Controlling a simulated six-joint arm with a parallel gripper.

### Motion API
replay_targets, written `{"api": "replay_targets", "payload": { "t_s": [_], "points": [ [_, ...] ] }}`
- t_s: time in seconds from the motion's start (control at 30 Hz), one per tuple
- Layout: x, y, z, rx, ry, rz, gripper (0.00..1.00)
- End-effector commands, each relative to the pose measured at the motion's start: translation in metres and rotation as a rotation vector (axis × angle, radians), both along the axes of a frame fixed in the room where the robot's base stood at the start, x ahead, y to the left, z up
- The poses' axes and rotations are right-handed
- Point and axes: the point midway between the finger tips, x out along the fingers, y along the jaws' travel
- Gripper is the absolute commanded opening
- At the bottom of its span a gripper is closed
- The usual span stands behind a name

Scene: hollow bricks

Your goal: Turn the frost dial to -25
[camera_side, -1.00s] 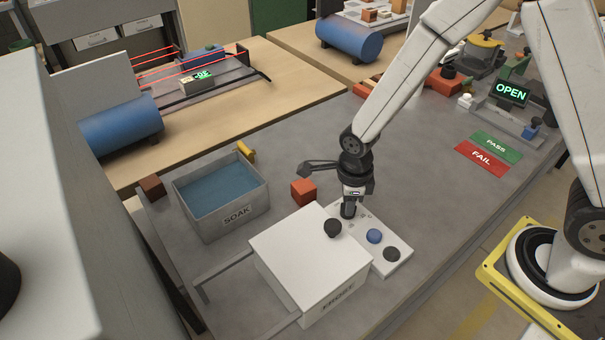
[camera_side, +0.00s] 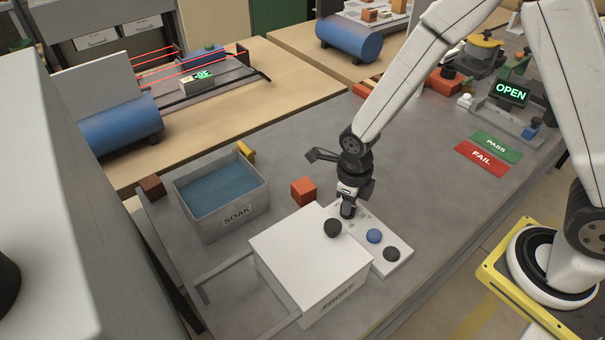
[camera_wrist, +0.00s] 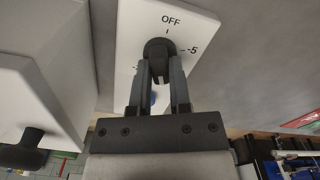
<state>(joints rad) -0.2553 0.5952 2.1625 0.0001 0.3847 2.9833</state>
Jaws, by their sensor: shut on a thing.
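The frost dial (camera_wrist: 159,46) is a dark round knob on a white control panel (camera_wrist: 190,20), with OFF and -5 printed around it in the wrist view. My gripper (camera_wrist: 160,62) is shut on the dial, one finger on each side. In the side view my gripper (camera_side: 348,208) points down at the far end of the same panel (camera_side: 406,244). The dial is hidden there by the fingers. A further mark left of the dial is mostly covered, and I cannot read the dial's pointer with certainty.
The white FROST box (camera_side: 305,255) with a black lid knob (camera_side: 332,228) stands left of the panel. A blue button (camera_side: 374,236) and a dark knob (camera_side: 392,254) sit on the panel. An orange brick (camera_side: 303,191) and the SOAK tub (camera_side: 237,210) stand farther left.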

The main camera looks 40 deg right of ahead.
Motion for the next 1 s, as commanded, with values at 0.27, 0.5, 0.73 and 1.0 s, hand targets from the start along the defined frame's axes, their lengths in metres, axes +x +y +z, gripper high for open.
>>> {"api": "replay_targets", "payload": {
  "t_s": [0.27, 0.5, 0.73, 1.0],
  "points": [
    [0.001, 0.001, 0.000, 0.001, -0.003, 0.002, 0.52],
    [0.000, 0.000, 0.000, 0.001, -0.002, 0.002, 0.59],
    [0.000, 0.000, 0.003, 0.001, -0.002, 0.002, 0.59],
    [0.001, 0.000, 0.019, 0.001, -0.004, 0.002, 0.59]
  ]
}}
